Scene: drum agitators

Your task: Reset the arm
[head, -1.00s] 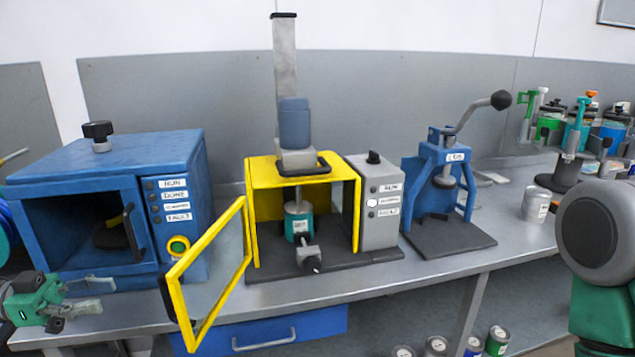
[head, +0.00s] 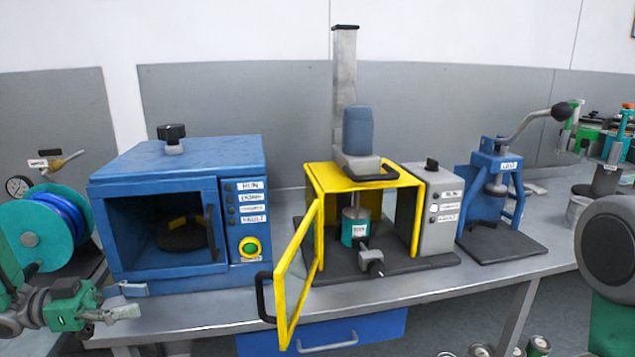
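My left gripper (head: 126,301) is green and grey and shows at the lower left, in front of the blue box machine near the bench's front edge. Its two pale fingers are apart with nothing seen between them. Part of my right arm, a grey round joint with a green link, shows at the right edge; its gripper is out of view. The yellow-framed agitator (head: 366,177) stands mid-bench with its yellow door (head: 299,278) swung open toward me. A teal can (head: 354,228) is inside it, below the stirring head.
The blue box machine (head: 180,160) has an open dark chamber. A lever press (head: 493,190) stands right of the grey control box (head: 435,210). A teal hose reel (head: 45,228) is at the far left. A blue drawer (head: 320,333) is under the bench (head: 440,285).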

